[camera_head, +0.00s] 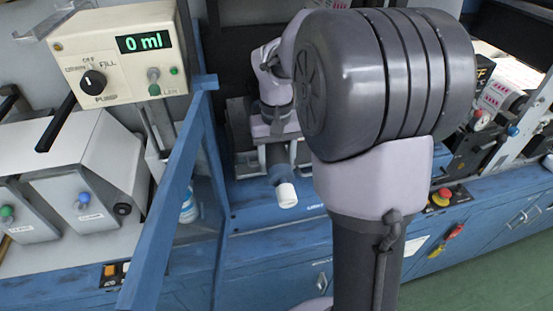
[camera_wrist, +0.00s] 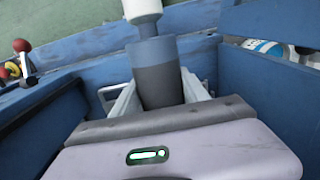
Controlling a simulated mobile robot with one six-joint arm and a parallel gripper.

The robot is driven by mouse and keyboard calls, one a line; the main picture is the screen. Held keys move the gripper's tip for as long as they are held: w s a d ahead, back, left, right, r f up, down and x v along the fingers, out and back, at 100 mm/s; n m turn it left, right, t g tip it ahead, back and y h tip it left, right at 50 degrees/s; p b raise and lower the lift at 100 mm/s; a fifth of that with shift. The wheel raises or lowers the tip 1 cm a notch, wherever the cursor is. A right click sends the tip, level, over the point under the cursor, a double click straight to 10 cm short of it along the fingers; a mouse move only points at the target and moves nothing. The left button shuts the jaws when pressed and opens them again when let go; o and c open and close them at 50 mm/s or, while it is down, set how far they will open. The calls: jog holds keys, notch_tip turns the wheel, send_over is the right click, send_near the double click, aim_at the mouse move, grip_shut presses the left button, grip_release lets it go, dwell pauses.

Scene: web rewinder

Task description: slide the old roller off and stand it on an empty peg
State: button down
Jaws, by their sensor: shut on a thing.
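My gripper (camera_head: 277,158) is shut on a cylinder, which I take to be the old roller (camera_head: 285,194). It has a dark grey body, a blue band and a white end. In the wrist view the roller (camera_wrist: 153,52) lies between the two pale fingers (camera_wrist: 160,90), its white end pointing away from my gripper. In the head view the white end points down and toward the camera, in front of the blue cabinet. My own arm covers much of the middle. I cannot make out an empty peg in either view.
A blue frame post (camera_head: 172,190) slants up on the left of my gripper. A pump box (camera_head: 118,50) reading 0 ml stands at upper left, above a grey machine (camera_head: 75,190). A red stop button (camera_head: 444,193) sits on the blue cabinet (camera_head: 490,225) at right. Green floor is clear at lower right.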

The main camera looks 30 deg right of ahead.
jog(key=shift+r, duration=0.2)
jog(key=shift+s+a+f+b, duration=0.1)
jog(key=shift+s+a+b, duration=0.1)
jog(key=shift+s, duration=0.5)
jog(key=shift+s+a+b, duration=0.1)
jog(key=shift+s+a, duration=0.1)
jog(key=shift+s, duration=0.5)
jog(key=s+a+b, duration=0.1)
jog(key=s+a, duration=0.2)
jog(key=s, duration=0.7)
jog(key=shift+s, duration=0.35)
jog(key=s+a+r+p, duration=0.2)
jog(key=s+a+p, duration=0.1)
jog(key=s, duration=0.6)
jog(key=shift+s, duration=0.35)
